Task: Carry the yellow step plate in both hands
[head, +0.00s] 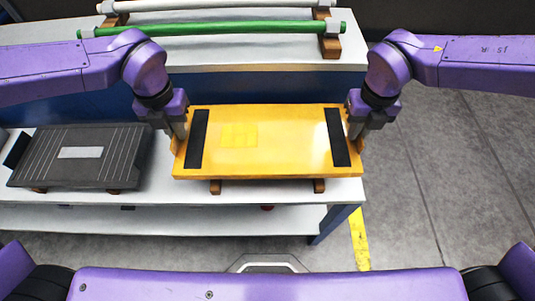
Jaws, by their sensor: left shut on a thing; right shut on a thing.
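The yellow step plate (270,155) has a black strip near each end and a paler yellow patch left of its middle. It is over the right part of the near table, with two brown wooden blocks showing below its front edge. I cannot tell whether it touches them. My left gripper (180,135) is shut on the plate's left end. My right gripper (355,132) is shut on its right end. The fingertips are partly hidden at the plate's ends.
A dark grey ribbed plate (82,155) lies on the near table (345,189) to the left. A green bar (215,29) and a whitish bar rest on wooden supports on the back table (270,53). Grey floor (440,180) is open at right, with a yellow floor line (359,240).

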